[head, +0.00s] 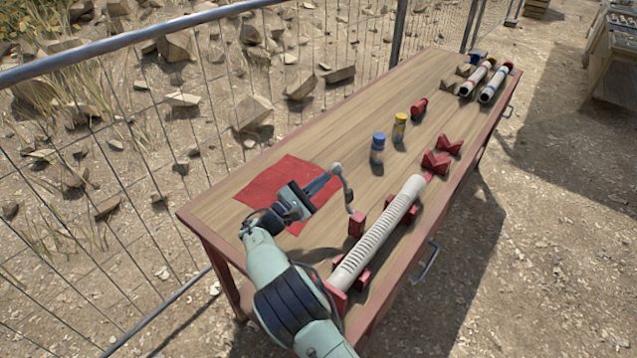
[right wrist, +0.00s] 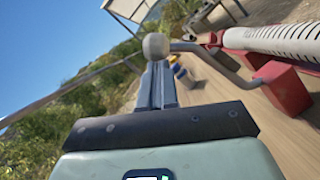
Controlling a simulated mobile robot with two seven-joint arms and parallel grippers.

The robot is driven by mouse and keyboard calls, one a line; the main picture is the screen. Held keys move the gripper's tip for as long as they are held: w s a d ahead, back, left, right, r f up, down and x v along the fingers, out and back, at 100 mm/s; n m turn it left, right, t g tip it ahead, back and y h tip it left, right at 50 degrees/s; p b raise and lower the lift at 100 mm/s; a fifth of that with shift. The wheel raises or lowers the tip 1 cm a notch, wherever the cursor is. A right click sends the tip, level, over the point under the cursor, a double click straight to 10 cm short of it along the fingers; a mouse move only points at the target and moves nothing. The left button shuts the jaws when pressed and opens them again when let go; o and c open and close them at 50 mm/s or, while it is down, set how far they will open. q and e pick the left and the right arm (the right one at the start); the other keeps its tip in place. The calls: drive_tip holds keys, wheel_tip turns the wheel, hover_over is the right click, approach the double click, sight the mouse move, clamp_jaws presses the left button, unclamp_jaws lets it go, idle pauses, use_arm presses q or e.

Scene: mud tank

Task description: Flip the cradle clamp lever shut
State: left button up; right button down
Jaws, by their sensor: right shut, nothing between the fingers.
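The clamp lever is a bent grey rod (head: 347,190) with a pale ball knob (head: 337,169) at its end. It rises from a red block (head: 357,223) beside the cradle and leans up and away from the white ribbed tube (head: 385,230) lying in the red cradle (head: 338,298). My right gripper (head: 328,183) is shut and empty, its fingertips close to the knob. In the right wrist view the knob (right wrist: 155,46) shows right at the fingertips (right wrist: 156,68); I cannot tell if they touch. My left gripper is out of view.
A red mat (head: 275,180) lies under my right gripper on the wooden table (head: 230,205). A blue-capped jar (head: 377,150), a yellow-capped jar (head: 399,128) and a red item (head: 419,108) stand farther along. Red V-blocks (head: 436,162) are near the tube's far end. A wire fence (head: 200,130) runs behind.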

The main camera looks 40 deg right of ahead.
drive_tip(key=s+d+r+m+g+y+b, duration=0.1)
drive_tip(key=s+d+r+m, duration=0.1)
drive_tip(key=s+m, duration=0.4)
drive_tip(key=s+d+r+m+g+y+b, duration=0.1)
drive_tip(key=s+d+r+m+y, duration=0.1)
drive_tip(key=s+m, duration=0.4)
use_arm(q)
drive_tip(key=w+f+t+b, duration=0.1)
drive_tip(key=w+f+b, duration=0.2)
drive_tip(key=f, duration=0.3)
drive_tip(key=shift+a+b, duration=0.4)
drive_tip(key=shift+b, duration=0.45)
use_arm(e)
drive_tip(key=s+d+f+m+t+y, duration=0.1)
drive_tip(key=s+d+f+m+y, duration=0.1)
drive_tip(key=s+f+m, duration=0.5)
drive_tip(key=shift+s+f+m+y, duration=0.3)
drive_tip(key=shift+s+m, duration=0.3)
drive_tip(key=shift+s, duration=0.65)
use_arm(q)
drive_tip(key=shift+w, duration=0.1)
use_arm(e)
drive_tip(key=shift+d, duration=0.1)
